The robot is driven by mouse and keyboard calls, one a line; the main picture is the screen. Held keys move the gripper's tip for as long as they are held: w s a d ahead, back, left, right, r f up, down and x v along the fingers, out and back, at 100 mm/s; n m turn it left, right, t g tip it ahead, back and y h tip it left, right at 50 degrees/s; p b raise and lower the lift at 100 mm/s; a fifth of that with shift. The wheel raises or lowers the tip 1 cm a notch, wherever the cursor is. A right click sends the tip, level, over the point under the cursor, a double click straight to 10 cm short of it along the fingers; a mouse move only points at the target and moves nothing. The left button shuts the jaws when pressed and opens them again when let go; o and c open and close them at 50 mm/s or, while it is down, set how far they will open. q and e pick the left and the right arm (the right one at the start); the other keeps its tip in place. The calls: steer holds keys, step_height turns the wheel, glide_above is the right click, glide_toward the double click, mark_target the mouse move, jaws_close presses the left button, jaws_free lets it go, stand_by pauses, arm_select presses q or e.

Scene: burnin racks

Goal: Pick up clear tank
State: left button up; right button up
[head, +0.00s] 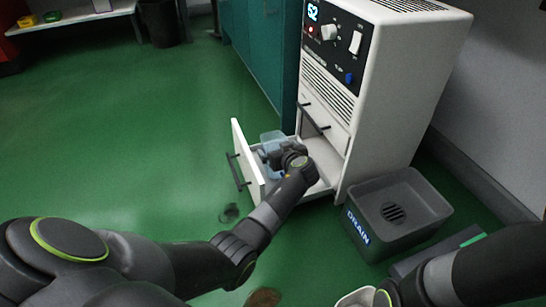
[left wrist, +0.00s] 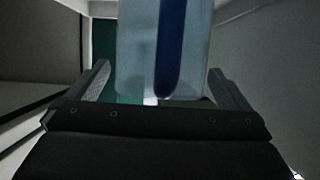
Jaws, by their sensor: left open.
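The clear tank (head: 272,137) is a pale, see-through bluish container in the pulled-out drawer of the white machine. In the left wrist view the tank (left wrist: 135,50) shows a dark blue vertical stripe and stands between my finger tips, with gaps visible on both sides. My left gripper (head: 265,153) reaches into the drawer at the tank; its fingers (left wrist: 158,82) are open on either side of it. My left wrist hides part of the tank in the head view. My right arm is at the lower right, its gripper out of sight.
The open drawer's white front panel (head: 248,165) stands left of the tank. The white machine (head: 400,90) rises behind. A grey drain bin (head: 425,228) sits right of the drawer. A teal cabinet (head: 262,50) is behind left. Green floor at left is mostly clear.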

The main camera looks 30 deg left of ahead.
arm_select(q)
steer(key=c, duration=2)
steer(key=shift+r, duration=0.1)
steer(key=shift+r, duration=0.25)
